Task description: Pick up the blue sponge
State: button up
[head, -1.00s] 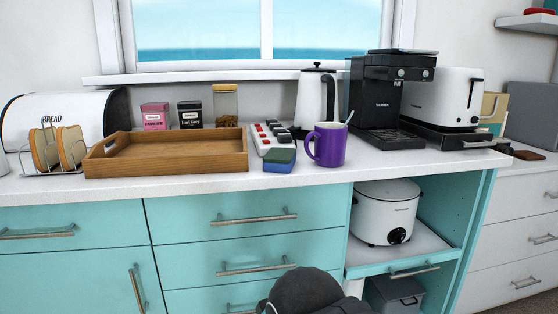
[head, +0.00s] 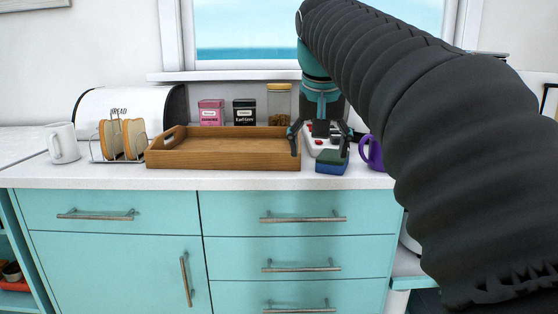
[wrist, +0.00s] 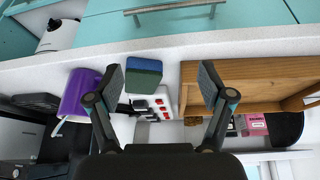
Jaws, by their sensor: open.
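The blue sponge (head: 332,167) has a dark green top layer and lies on the white counter near its front edge, just right of the wooden tray. It also shows in the wrist view (wrist: 144,82), beyond the fingertips and nearer the left one. My gripper (head: 321,143) is open and empty, its two fingers spread wide. In the head view it hangs over the counter by the sponge, with the right finger close to it. I cannot tell if they touch. In the wrist view the gripper (wrist: 162,82) points down at the counter.
The wooden tray (head: 225,158) is left of the sponge. A white power strip (wrist: 160,100) with red switches lies behind it. A purple mug (head: 371,152) stands to the right, partly hidden by my arm. Tea tins and a jar (head: 279,103) stand at the back.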

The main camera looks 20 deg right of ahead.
aim_at(333, 155)
jog(key=w+d+r+m+g, duration=0.1)
jog(key=w+d+r+m, duration=0.2)
jog(key=w+d+r, duration=0.35)
jog(key=shift+h, duration=0.4)
jog(key=x, duration=0.7)
jog(key=shift+s+a+f, duration=0.1)
jog(key=shift+a+f, duration=0.2)
jog(key=shift+f, duration=0.15)
jog(key=shift+b+x, duration=0.6)
jog(key=shift+x, duration=2.05)
jog(key=shift+a+f, duration=0.1)
jog(key=shift+f, duration=0.15)
jog(key=shift+c, duration=0.2)
jog(key=c, duration=0.4)
jog(key=shift+c, duration=0.5)
jog(key=shift+r, duration=0.1)
